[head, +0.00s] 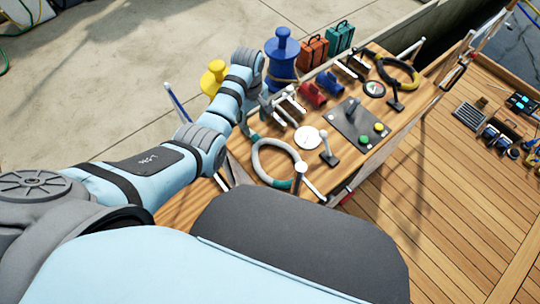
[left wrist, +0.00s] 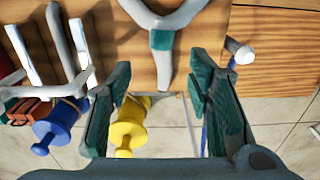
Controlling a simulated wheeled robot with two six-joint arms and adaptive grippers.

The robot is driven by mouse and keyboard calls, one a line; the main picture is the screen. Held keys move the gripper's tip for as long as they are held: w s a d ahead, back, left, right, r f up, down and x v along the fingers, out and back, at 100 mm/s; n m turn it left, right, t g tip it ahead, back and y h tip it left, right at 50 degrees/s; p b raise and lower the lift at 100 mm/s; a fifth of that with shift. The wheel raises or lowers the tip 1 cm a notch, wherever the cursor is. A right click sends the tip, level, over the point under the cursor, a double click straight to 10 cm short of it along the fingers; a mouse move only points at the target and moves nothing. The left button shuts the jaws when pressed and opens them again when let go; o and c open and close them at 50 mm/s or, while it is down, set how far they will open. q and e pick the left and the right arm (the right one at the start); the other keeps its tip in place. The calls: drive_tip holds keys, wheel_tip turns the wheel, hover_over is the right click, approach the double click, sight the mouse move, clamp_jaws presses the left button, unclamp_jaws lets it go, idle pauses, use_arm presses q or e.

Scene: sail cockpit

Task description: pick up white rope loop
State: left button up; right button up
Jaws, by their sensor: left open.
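The white rope loop (head: 257,160) lies on the wooden console top (head: 232,150) near its left end, with a teal band on the side near my left gripper. In the left wrist view the loop (left wrist: 140,12) is cut off at the top edge. Its two sides meet at the teal band, and a short grey-white tail points down between my fingers. My left gripper (head: 249,122) is open, with one finger on each side of the tail; the left wrist view (left wrist: 160,72) shows both fingers apart. I cannot tell whether they touch it. My right gripper is not in view.
A yellow bollard (head: 214,77) and a blue bollard (head: 282,55) stand beyond the console. White cleats (head: 290,105), a white disc (head: 307,137), a lever (head: 328,150) and a dark control panel (head: 357,124) sit close by.

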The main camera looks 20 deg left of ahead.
sight(254, 134)
use_arm(q)
wheel_tip(254, 134, down, 3)
drive_tip(key=shift+a+r+b, duration=0.15)
drive_tip(key=shift+r+b, duration=0.05)
drive_tip(key=shift+b, duration=0.15)
drive_tip(key=f+b, duration=0.2)
drive_tip(key=f, duration=0.2)
drive_tip(key=shift+s+f, duration=0.15)
drive_tip(key=shift+s, duration=0.05)
drive_tip(key=shift+f, duration=0.1)
drive_tip(key=shift+w, duration=0.1)
drive_tip(key=shift+c, duration=0.8)
clamp_jaws()
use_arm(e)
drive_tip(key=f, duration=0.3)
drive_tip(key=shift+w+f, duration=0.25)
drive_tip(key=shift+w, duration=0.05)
